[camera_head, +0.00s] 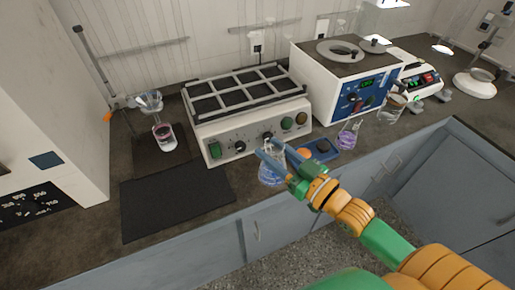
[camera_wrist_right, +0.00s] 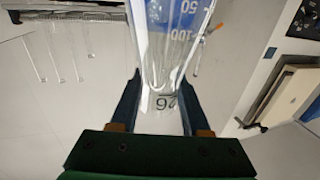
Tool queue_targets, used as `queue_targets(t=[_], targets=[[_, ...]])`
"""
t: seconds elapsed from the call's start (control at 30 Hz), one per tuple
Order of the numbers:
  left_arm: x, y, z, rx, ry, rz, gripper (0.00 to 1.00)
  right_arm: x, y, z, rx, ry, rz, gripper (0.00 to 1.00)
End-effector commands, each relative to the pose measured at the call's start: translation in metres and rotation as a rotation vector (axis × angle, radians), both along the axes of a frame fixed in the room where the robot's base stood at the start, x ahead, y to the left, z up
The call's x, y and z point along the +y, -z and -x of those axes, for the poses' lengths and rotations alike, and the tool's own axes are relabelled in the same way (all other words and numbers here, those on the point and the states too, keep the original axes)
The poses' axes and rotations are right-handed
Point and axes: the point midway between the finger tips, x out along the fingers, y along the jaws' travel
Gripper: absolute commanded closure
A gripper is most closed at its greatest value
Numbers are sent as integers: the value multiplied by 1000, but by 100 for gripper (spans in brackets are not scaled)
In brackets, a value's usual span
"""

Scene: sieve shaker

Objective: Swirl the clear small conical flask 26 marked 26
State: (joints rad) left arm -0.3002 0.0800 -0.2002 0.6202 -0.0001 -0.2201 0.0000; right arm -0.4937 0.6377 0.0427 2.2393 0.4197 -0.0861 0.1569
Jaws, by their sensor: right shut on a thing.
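The clear conical flask marked 26 (camera_head: 270,172) is near the front edge of the bench in the head view, in front of the white shaker. My right gripper (camera_head: 274,152) is shut on this flask, one finger on each side of the neck; the fingers also show in the right wrist view (camera_wrist_right: 160,105). I cannot tell whether the flask's base touches the bench. My left gripper is not in view.
The shaker (camera_head: 225,140) stands behind the flask. A flask with purple liquid (camera_head: 348,135) and a blue device (camera_head: 320,150) are close on the right. A black mat (camera_head: 175,205) is bare.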

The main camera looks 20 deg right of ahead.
Motion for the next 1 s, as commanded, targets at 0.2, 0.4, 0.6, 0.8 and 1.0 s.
queue_targets(t=[0.2, 0.4, 0.6, 0.8, 1.0], targets=[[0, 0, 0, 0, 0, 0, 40, -13, -11, 23, 2, -3, 1, 100], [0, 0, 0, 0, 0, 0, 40, -21, -17, 34, 1, 1, 0, 100], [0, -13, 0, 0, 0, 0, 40, -24, -32, 39, -1, -1, 0, 100], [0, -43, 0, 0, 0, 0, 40, -25, -58, 40, -1, -1, -1, 100], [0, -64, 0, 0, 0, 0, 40, -25, -76, 40, -1, 0, -1, 100]])
